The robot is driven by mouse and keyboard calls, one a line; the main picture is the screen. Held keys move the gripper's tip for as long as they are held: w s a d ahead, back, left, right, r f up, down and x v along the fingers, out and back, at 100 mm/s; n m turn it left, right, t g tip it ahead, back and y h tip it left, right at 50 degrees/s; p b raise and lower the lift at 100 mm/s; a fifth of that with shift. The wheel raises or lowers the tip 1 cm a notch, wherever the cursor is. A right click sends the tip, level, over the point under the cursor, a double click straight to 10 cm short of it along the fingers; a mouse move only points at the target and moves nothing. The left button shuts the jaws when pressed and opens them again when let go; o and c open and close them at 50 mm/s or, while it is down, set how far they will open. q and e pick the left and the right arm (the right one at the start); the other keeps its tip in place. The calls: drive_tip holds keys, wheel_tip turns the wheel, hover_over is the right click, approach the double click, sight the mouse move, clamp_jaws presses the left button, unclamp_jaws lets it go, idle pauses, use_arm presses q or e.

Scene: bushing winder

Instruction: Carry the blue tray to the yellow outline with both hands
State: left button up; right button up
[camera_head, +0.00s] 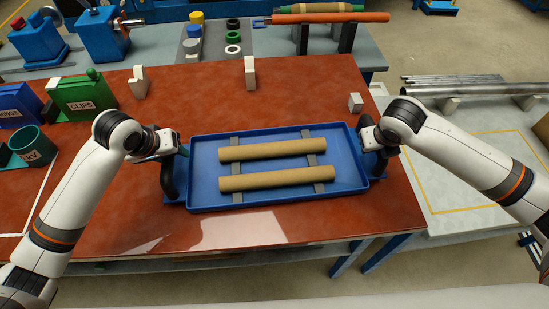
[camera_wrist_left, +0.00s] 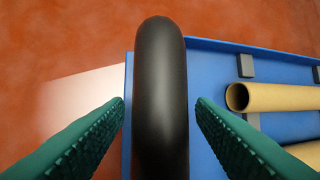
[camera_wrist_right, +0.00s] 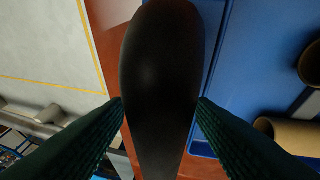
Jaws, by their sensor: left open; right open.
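The blue tray (camera_head: 278,201) lies flat on the red-brown table and holds two tan tubes (camera_head: 272,149) across grey supports. It has a black handle at each end. My left gripper (camera_head: 178,158) is at the left handle (camera_head: 168,176); in the left wrist view its open green fingers stand on both sides of the black handle (camera_wrist_left: 160,100), with gaps showing. My right gripper (camera_head: 376,146) is at the right handle; in the right wrist view its open fingers straddle the black handle (camera_wrist_right: 160,80). The yellow outline (camera_head: 480,170) is on the pale table to the right.
The red-brown table (camera_head: 240,232) is clear in front of the tray. A small beige block (camera_head: 355,102) and an upright one (camera_head: 250,73) stand behind it. A green CLIPS bin (camera_head: 85,95) and a green cup (camera_head: 35,146) are at left. Metal rods (camera_head: 470,88) lie behind the outline.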

use_arm(q)
drive_tip(key=shift+w+d+f, duration=0.1)
drive_tip(key=shift+w+f, duration=0.1)
drive_tip(key=shift+f, duration=0.35)
use_arm(e)
drive_tip(key=shift+w+d+f, duration=0.1)
drive_tip(key=shift+w+f, duration=0.1)
drive_tip(key=shift+f, duration=0.3)
use_arm(q)
clamp_jaws()
use_arm(e)
clamp_jaws()
use_arm(q)
drive_tip(key=shift+r, duration=0.15)
use_arm(e)
drive_tip(key=shift+r, duration=0.1)
